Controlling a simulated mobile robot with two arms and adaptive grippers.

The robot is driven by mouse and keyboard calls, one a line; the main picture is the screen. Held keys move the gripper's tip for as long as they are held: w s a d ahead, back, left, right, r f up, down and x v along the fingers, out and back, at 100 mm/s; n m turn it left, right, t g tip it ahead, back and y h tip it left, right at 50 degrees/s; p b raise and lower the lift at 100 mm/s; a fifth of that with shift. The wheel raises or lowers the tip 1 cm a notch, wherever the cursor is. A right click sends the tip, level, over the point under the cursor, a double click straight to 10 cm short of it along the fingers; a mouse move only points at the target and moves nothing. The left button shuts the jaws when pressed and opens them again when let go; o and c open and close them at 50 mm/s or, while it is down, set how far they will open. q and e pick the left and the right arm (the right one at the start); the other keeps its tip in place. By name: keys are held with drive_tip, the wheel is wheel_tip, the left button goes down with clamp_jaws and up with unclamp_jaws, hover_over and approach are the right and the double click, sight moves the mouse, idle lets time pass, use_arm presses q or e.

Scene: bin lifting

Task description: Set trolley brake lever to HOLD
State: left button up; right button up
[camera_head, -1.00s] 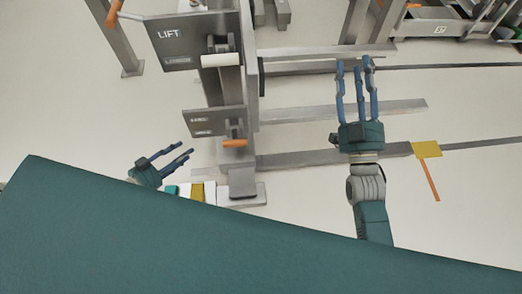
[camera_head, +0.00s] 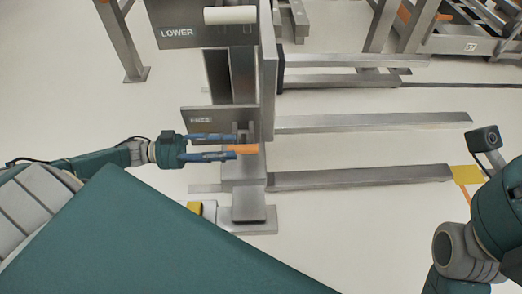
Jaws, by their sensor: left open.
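The brake lever's orange handle (camera_head: 246,149) sticks out low on the grey post. A small grey label plate (camera_head: 222,119) is behind it, with a small upper marking that seems to read FREE. The lower part of the plate is hidden by my gripper, so I cannot tell the lever's setting. My left gripper (camera_head: 235,147) comes in from the left with its fingers apart. Its fingertips are level with the orange handle, which lies between them in the picture; contact cannot be told. My right arm shows at the lower right, but its fingers are out of view.
A larger panel marked LOWER (camera_head: 178,32) with a white handle (camera_head: 230,15) is above. Long metal rails (camera_head: 360,177) run right from the post. A yellow plate (camera_head: 466,174) sits at their right end. A teal surface covers the bottom left.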

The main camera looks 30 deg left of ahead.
sight(259, 148)
use_arm(q)
drive_tip(key=b+x, duration=0.2)
drive_tip(key=x, duration=0.7)
drive_tip(key=shift+w+d, duration=0.1)
drive_tip(key=shift+c, duration=0.5)
clamp_jaws()
